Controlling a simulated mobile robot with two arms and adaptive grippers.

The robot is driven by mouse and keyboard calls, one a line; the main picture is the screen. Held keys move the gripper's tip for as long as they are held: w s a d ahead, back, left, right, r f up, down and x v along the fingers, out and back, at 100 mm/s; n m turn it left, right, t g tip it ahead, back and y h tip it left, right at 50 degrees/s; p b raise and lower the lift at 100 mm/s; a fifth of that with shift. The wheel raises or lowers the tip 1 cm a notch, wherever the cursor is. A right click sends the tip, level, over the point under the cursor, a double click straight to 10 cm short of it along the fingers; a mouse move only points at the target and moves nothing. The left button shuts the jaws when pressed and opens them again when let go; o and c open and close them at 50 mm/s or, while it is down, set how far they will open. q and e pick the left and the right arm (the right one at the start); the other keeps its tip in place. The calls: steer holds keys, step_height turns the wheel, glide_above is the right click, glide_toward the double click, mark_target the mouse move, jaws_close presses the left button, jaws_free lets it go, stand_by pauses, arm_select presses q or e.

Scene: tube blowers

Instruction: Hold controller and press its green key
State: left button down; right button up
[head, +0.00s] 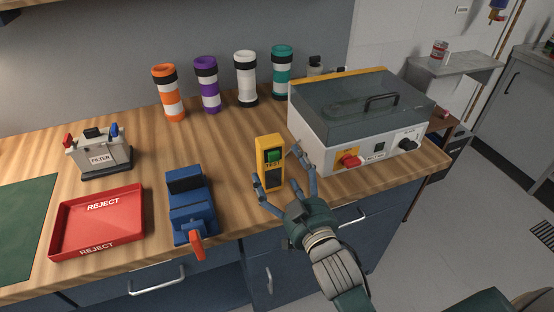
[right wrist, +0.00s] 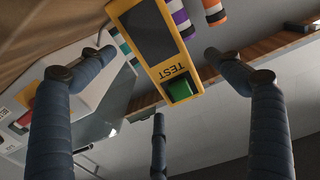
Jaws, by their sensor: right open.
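The yellow controller (head: 269,163) stands upright near the front of the wooden bench, with a black face and the word TEST. Its green key (head: 274,155) is on the upper front. In the right wrist view the controller (right wrist: 151,37) hangs into the picture from the top, its green key (right wrist: 180,90) towards the fingers. My right gripper (head: 289,190) is open just in front and to the right of the controller; its fingers reach up beside it. In the right wrist view the fingers (right wrist: 148,70) are spread wide, with the controller between them. My left gripper is not in view.
A grey-lidded machine (head: 362,107) with red and black knobs stands close right of the controller. A blue vise (head: 191,208) and a red REJECT tray (head: 66,215) lie to the left. A FILTER box (head: 99,156) and several striped tubes (head: 206,84) stand behind.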

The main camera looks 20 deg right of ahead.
mark_target(278, 164)
steer(key=w, duration=0.4)
steer(key=shift+a, duration=0.1)
steer(key=shift+w+p, duration=0.3)
steer(key=shift+w, duration=0.05)
steer(key=shift+w+f, duration=0.1)
steer(key=c, duration=1.2)
steer(key=o, duration=0.5)
steer(key=c, duration=0.7)
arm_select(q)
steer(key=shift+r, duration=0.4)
arm_select(e)
steer(key=shift+c, duration=0.2)
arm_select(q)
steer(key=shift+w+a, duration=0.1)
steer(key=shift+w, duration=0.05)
